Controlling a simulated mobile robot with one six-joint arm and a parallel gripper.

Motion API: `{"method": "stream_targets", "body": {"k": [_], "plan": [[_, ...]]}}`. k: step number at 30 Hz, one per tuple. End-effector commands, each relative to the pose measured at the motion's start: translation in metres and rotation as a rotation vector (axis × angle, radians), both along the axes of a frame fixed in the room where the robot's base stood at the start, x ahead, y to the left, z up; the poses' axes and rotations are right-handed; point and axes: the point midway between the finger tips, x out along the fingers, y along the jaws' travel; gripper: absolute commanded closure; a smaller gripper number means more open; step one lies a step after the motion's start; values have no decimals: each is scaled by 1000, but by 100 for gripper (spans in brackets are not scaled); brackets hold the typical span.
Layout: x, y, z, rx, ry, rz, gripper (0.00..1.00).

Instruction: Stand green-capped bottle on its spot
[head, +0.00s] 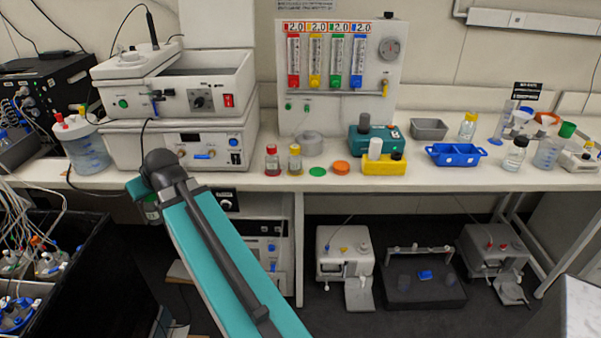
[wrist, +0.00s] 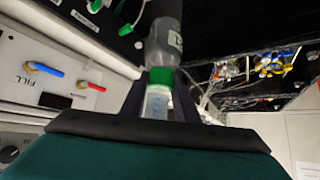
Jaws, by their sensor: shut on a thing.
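In the head view the gripper is mostly hidden by my arm, low at the left below the bench's front edge. A flat green disc (head: 317,171) lies bare on the bench, well to the right of the gripper. Left of the disc stand a yellow-capped bottle (head: 295,160) and a red-capped bottle (head: 272,161), both upright.
A flat orange disc (head: 341,168) lies right of the green one. A yellow block (head: 378,167) and blue tray (head: 456,155) stand further right. A white stacked instrument (head: 180,145) fills the bench's left. In the wrist view a grey cylinder (wrist: 164,40) rises behind the cap.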

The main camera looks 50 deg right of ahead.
Motion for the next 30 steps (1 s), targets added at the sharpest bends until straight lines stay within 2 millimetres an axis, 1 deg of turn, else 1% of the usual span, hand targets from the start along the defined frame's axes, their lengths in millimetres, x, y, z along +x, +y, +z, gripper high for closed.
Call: {"method": "stream_targets", "body": {"k": [1, 3, 12, 20, 30], "plan": [[-5, -15, -1, 1, -1, -10, 100], [-10, -33, -1, 1, -1, -16, 100], [-41, -105, 0, 1, 0, -39, 100], [-74, -164, 2, 0, -2, -54, 100], [-126, -236, 6, 0, -2, -69, 100]]}}
